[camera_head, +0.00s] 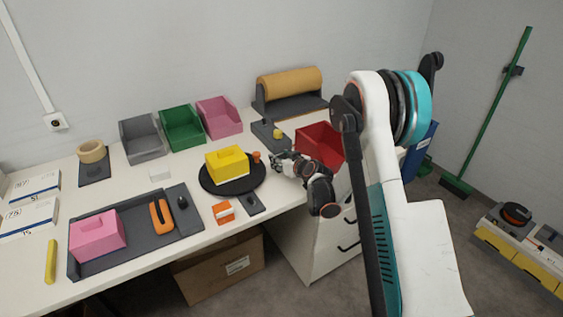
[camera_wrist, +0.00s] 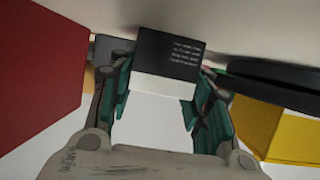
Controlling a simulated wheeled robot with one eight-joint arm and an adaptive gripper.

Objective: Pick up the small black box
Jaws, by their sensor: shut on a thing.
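The small black box (camera_wrist: 168,50), black with white print and a white lower band, is between the two fingers of my gripper (camera_wrist: 158,92) in the wrist view. The teal finger pads are closed on its sides, and their tips partly cover its edges. In the head view, my gripper (camera_head: 277,162) is low over the white table, between the round black turntable and the red bin. The box cannot be made out clearly there. I cannot tell whether it still touches the table.
The red bin (camera_head: 318,141) stands close right of my gripper. A yellow box (camera_head: 226,166) sits on the turntable (camera_head: 214,186) to the left. An orange-white box (camera_head: 223,212) lies in front.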

